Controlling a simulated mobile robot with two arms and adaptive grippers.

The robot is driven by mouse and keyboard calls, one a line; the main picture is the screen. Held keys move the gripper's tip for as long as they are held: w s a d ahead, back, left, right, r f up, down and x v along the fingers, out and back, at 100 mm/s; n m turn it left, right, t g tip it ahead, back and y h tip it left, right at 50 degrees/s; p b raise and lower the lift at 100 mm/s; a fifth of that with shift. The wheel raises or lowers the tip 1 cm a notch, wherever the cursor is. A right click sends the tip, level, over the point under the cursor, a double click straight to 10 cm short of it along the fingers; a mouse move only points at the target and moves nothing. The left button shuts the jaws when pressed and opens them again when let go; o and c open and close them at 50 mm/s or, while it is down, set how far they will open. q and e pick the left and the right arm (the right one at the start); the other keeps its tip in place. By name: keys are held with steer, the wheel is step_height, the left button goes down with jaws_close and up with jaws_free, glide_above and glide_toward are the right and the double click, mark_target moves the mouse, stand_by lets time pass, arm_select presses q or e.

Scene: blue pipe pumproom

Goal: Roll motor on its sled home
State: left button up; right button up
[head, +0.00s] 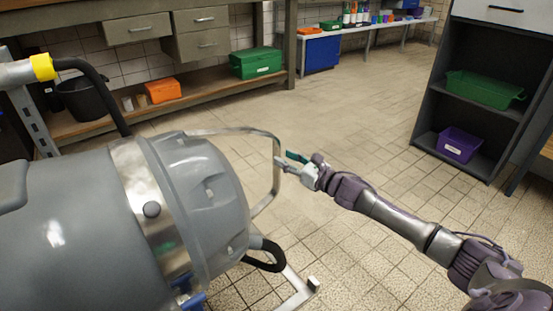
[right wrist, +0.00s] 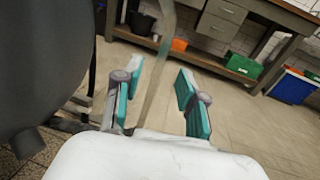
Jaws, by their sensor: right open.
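The big grey motor (head: 85,225) lies on its side and fills the left of the head view. A silver band wraps it near its rounded end. A bent metal handle bar (head: 276,180) stands out from that end. A low sled part (head: 297,292) shows on the floor below it. My right gripper (head: 288,160) is at the upright part of the bar. In the right wrist view, its teal-padded fingers are open, and the bar (right wrist: 158,70) runs upright between them; contact cannot be told. The motor's edge (right wrist: 45,60) is at left there. My left gripper is out of view.
A workbench (head: 215,78) with drawers, a black bucket (head: 82,98), an orange box (head: 163,90) and a green box (head: 256,62) lines the back. A dark shelf (head: 430,118) with green and purple bins stands right. The tiled floor between is clear.

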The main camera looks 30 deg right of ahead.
mark_target(277, 154)
steer(key=shift+b+x, duration=0.5)
steer(key=shift+x, duration=1.55)
jaws_close()
